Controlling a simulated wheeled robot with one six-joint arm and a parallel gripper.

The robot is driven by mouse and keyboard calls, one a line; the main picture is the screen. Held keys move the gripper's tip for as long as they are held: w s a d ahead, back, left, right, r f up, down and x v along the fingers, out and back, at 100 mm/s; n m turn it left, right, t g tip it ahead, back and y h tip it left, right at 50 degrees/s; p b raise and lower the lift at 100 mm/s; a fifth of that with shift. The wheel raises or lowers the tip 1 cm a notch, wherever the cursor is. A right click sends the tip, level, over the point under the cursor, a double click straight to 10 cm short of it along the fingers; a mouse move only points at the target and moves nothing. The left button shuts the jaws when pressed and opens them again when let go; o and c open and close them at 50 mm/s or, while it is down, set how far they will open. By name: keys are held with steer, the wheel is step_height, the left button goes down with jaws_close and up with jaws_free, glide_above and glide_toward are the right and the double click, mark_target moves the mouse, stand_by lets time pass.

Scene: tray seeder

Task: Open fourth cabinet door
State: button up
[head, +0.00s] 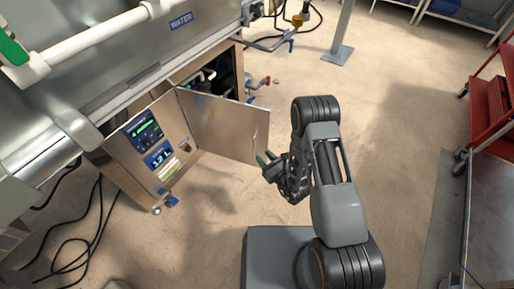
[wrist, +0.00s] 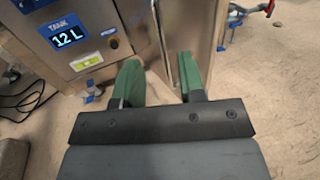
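A grey metal cabinet door (head: 225,125) stands swung open from the front of the machine, with dark space and piping behind it. In the wrist view the metal door (wrist: 198,38) rises just beyond my fingers. My gripper (head: 267,158) is at the lower part of the door's free edge. Its two green fingers (wrist: 160,82) are apart, with a gap between them. A narrow upright metal edge or bar shows above that gap; I cannot tell whether either finger touches it.
Left of the door is a panel (head: 155,143) with lit displays, also in the wrist view (wrist: 88,32). Pipes and valves (head: 262,82) stick out beyond the door. Black cables (head: 75,225) lie on the floor at left. A red cart (head: 488,115) stands at right. Floor between is clear.

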steer(key=v, duration=0.6)
steer(key=shift+s+p, duration=0.2)
steer(key=shift+p, duration=0.25)
steer(key=shift+d, duration=0.1)
steer(key=shift+c, duration=0.2)
